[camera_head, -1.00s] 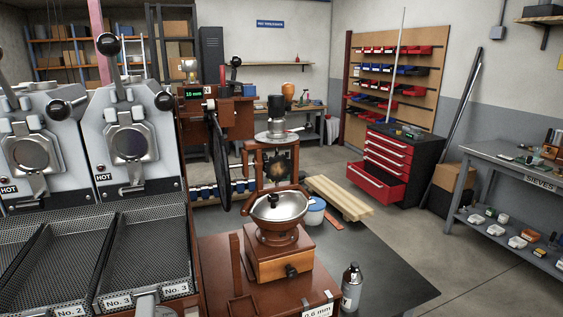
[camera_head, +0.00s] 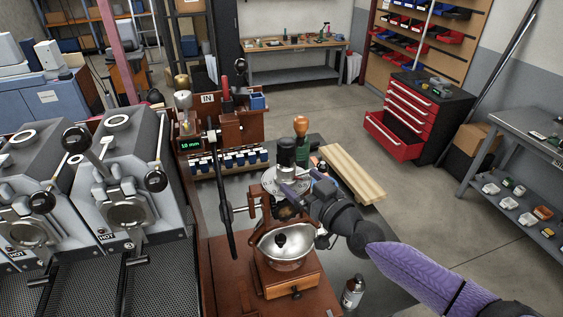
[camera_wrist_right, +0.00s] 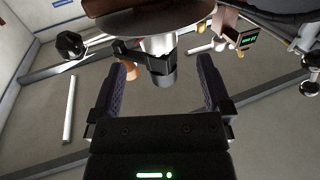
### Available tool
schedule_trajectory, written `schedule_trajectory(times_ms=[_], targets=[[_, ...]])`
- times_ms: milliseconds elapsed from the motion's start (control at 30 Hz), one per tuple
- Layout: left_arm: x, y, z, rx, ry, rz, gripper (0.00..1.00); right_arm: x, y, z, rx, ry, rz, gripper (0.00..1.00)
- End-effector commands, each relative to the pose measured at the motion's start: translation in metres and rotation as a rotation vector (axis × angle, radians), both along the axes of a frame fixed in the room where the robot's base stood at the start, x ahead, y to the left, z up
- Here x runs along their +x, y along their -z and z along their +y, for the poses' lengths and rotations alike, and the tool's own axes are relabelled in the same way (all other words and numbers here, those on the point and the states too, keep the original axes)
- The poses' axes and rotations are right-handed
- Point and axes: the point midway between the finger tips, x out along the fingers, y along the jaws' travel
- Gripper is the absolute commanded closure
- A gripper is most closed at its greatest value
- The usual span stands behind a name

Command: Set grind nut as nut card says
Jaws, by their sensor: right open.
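The hand grinder has a steel bowl (camera_head: 285,243) with a dark knob on a wooden box (camera_head: 290,278). Behind it, a steel cylinder with a black top (camera_head: 287,152) stands on a round plate (camera_head: 270,180); I cannot tell whether this is the grind nut. My right gripper (camera_head: 305,182) is open beside that cylinder, above the grinder. In the right wrist view, the cylinder (camera_wrist_right: 160,62) shows between and beyond the spread purple fingers, with clear gaps on both sides. A small display (camera_head: 191,144) reads about 10 mm in green. No readable nut card shows now. My left gripper is out of view.
Roaster units (camera_head: 125,205) with black mesh trays fill the left. A pale plank (camera_head: 352,174) lies behind right. A red drawer cabinet (camera_head: 410,120) stands farther back.

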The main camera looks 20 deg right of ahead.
Motion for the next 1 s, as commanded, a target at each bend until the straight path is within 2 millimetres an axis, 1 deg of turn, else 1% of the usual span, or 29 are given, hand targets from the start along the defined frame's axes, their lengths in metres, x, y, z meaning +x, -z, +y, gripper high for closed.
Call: schedule_trajectory(times_ms=[33,100,233,367,600,767,800,967,1000], targets=[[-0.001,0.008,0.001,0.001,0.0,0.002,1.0,0.012,0.003,0.004,0.002,0.0,-0.003,0.01],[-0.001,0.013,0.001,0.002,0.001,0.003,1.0,0.025,0.003,0.009,0.001,0.0,-0.003,0.01],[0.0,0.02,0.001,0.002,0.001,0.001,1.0,0.041,0.003,0.015,0.001,0.001,-0.001,0.01],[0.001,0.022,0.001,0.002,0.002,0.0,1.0,0.048,0.002,0.017,0.001,0.001,0.001,0.01],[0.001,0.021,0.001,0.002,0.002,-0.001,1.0,0.049,0.001,0.018,0.0,0.0,0.002,0.01],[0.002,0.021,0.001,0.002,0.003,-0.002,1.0,0.049,0.001,0.018,0.0,0.0,0.002,0.35],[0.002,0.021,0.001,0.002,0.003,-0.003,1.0,0.049,0.001,0.018,0.0,0.001,0.002,0.43],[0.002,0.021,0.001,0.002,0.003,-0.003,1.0,0.049,0.001,0.018,0.0,0.001,0.002,0.77],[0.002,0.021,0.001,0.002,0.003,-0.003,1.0,0.049,0.001,0.018,0.0,0.001,0.002,0.86]])
